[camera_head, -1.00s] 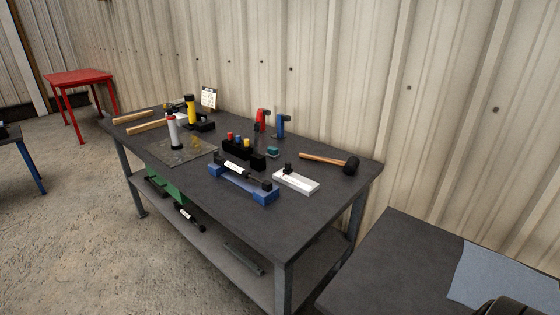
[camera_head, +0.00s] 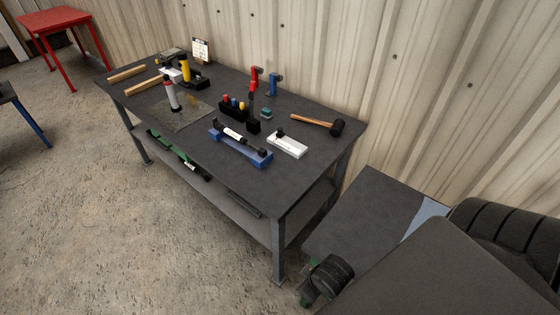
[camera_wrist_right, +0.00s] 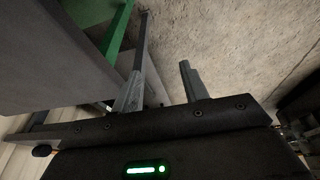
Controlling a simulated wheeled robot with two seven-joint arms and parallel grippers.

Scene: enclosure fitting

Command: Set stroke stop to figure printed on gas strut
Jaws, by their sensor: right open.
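A gas strut (camera_head: 233,135) with a black body and a white label lies in a blue cradle (camera_head: 255,157) near the table's front edge. The print on the label is too small to read. A white block (camera_head: 288,146) with a small black piece on top, possibly the stroke stop, sits just right of the cradle. Any scale on it is unreadable. My right gripper (camera_wrist_right: 160,88) is open and empty in the right wrist view, with floor and table frame beyond the fingers. It is away from the strut and block. My left gripper is not in view.
The dark worktable (camera_head: 300,185) also carries a mallet (camera_head: 318,124), a black holder (camera_head: 236,112) with coloured pieces, red and blue tools, and wooden bars. A second dark table (camera_head: 350,215) stands at right, partly behind my right arm. The worktable's front right is clear.

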